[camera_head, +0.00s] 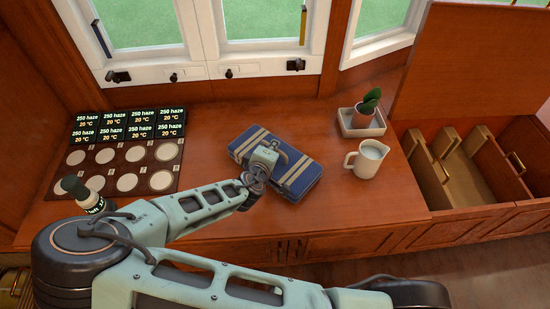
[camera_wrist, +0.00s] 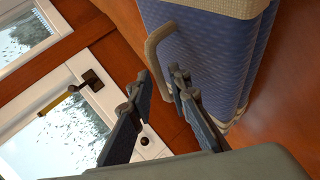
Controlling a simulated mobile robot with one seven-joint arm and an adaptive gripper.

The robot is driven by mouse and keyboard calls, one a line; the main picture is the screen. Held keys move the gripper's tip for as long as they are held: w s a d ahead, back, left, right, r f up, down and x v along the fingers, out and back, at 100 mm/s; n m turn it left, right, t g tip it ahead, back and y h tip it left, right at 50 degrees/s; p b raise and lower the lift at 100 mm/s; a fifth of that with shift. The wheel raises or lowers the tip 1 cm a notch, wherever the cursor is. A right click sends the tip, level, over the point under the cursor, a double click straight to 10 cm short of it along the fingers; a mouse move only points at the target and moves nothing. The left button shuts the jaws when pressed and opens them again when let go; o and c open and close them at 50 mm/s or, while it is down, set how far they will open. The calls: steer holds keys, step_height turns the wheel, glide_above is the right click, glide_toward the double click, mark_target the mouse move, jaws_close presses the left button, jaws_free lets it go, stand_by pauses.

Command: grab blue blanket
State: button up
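The blue item (camera_head: 298,175) looks like a small folded blanket or case with beige straps and a carry handle. It lies on the wooden counter below the windows. My gripper (camera_head: 268,155) is over its middle and hides part of it. In the wrist view, the blue body (camera_wrist: 205,50) fills the upper right. Its tan handle (camera_wrist: 153,50) loops out toward the gap between the fingers of my gripper (camera_wrist: 160,76). The fingers are apart. The right finger overlaps the handle's lower end; I cannot tell whether it touches.
A white milk pitcher (camera_head: 367,159) and a potted plant in a white tray (camera_head: 349,124) stand right of the blue item. A dark panel with round pads (camera_head: 115,175) and displays is at left. Open drawers (camera_head: 470,170) are at right. Windows rise behind.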

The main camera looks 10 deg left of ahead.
steer(key=shift+c, duration=0.4)
jaws_close()
steer(key=shift+w+r, duration=0.1)
steer(key=shift+r, duration=0.05)
